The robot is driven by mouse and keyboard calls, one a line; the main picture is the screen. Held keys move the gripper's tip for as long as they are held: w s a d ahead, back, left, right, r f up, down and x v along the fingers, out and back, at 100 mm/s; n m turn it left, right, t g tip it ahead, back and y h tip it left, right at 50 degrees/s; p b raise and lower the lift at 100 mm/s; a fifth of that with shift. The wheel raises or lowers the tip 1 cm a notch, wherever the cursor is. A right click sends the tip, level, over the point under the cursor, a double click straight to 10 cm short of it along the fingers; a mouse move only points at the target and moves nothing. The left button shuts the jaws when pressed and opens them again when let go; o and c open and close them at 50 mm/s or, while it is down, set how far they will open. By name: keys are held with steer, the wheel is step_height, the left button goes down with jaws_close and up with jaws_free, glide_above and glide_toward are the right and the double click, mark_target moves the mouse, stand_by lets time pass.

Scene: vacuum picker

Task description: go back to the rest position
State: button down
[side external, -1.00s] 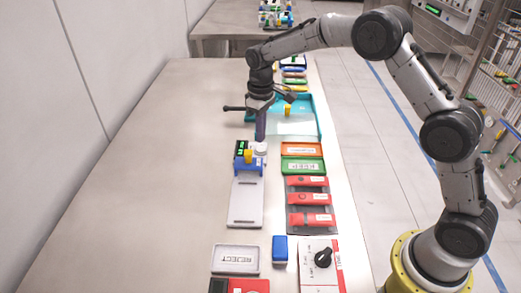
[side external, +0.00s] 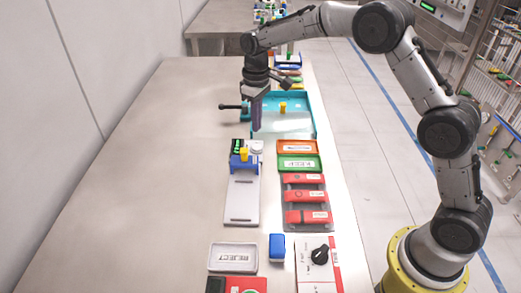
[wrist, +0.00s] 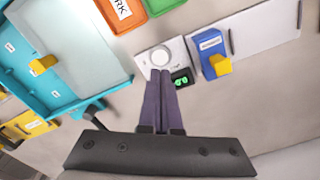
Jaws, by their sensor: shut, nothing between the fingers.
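My gripper (side external: 256,127) is shut and empty, its dark purple fingers pointing down over the workbench, just beyond the small device with the green display (side external: 238,146). In the wrist view the closed fingertips (wrist: 159,74) show in front of that device, a white round-topped unit (wrist: 160,56) with a lit green readout (wrist: 181,81). The gap between fingertips and device is hard to judge. No marked rest position shows.
A teal tray (side external: 309,126) with a yellow piece (side external: 283,107) lies beyond. A blue block with a yellow tab (wrist: 214,66) stands beside the device. Orange (side external: 298,147) and green (side external: 300,163) bins, red modules (side external: 305,198) and a REJECT tray (side external: 233,243) are nearer. The bench's left side is clear.

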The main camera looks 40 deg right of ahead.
steer(key=s+r+t, duration=0.2)
steer(key=s+r, duration=0.2)
steer(key=r, duration=0.4)
steer(key=s+r+t, duration=0.1)
steer(key=s+r, duration=0.3)
steer(key=r, duration=0.3)
steer(key=s+d+r+m+t, duration=0.15)
steer(key=s+r, duration=0.35)
steer(key=s, duration=0.8)
steer(key=s+f, duration=0.4)
steer(key=s, duration=0.3)
steer(key=s+f+m+t, duration=0.1)
steer(key=s+f, duration=0.3)
steer(key=s, duration=0.3)
steer(key=shift+d+f, duration=0.2)
steer(key=shift+f, duration=0.2)
